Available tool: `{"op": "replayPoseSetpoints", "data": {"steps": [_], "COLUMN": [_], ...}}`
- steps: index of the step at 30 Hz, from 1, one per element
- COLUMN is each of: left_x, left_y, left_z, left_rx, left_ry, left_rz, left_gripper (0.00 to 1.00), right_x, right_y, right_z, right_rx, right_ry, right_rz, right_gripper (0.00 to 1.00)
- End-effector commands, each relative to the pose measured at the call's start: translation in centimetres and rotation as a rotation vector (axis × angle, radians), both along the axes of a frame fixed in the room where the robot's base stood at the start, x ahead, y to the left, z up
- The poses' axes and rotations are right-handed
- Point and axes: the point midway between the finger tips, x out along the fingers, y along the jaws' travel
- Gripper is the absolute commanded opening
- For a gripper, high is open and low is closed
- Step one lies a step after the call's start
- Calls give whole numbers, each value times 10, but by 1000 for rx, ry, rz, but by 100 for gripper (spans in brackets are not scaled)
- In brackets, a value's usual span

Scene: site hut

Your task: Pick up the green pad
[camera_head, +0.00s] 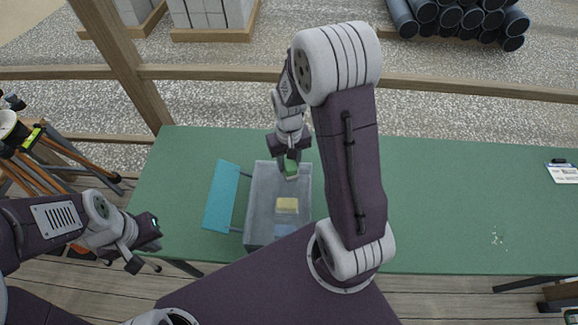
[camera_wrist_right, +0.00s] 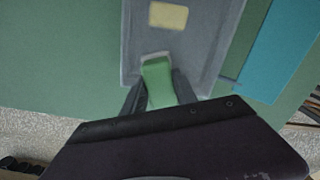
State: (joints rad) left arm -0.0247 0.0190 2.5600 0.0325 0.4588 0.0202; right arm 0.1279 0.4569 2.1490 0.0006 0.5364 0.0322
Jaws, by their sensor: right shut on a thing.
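The green pad (camera_head: 290,168) is held in my right gripper (camera_head: 288,160), above the far end of a grey open bin on the table. In the right wrist view the green pad (camera_wrist_right: 158,80) sits between the two dark fingers of my right gripper (camera_wrist_right: 159,92), which are shut on it. Whether the pad touches the bin, I cannot tell. My left gripper (camera_head: 145,245) is off the table's left front edge, away from the bin, and its fingers look apart with nothing between them.
A blue lid-like panel (camera_head: 221,197) lies left of the bin. The green table (camera_head: 450,210) is mostly clear on the right, with a clipboard (camera_head: 563,173) at its far right.

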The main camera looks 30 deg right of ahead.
Motion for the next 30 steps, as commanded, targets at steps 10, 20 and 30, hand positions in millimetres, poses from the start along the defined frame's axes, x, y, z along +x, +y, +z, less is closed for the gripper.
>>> {"op": "replayPoseSetpoints", "data": {"steps": [10, 20, 30], "left_x": [0, 0, 0], "left_y": [0, 0, 0], "left_z": [-9, -11, -11], "left_rx": [0, 0, 0], "left_ry": [0, 0, 0], "left_rz": [0, 0, 0], "left_gripper": [0, 0, 0], "right_x": [-46, -84, -86], "right_y": [-44, -77, -79], "right_z": [52, 83, 85], "right_rx": [-2, 0, 0], "right_ry": [-7, -2, 0], "right_rz": [-8, -3, 1], "right_gripper": [0, 0, 26]}}
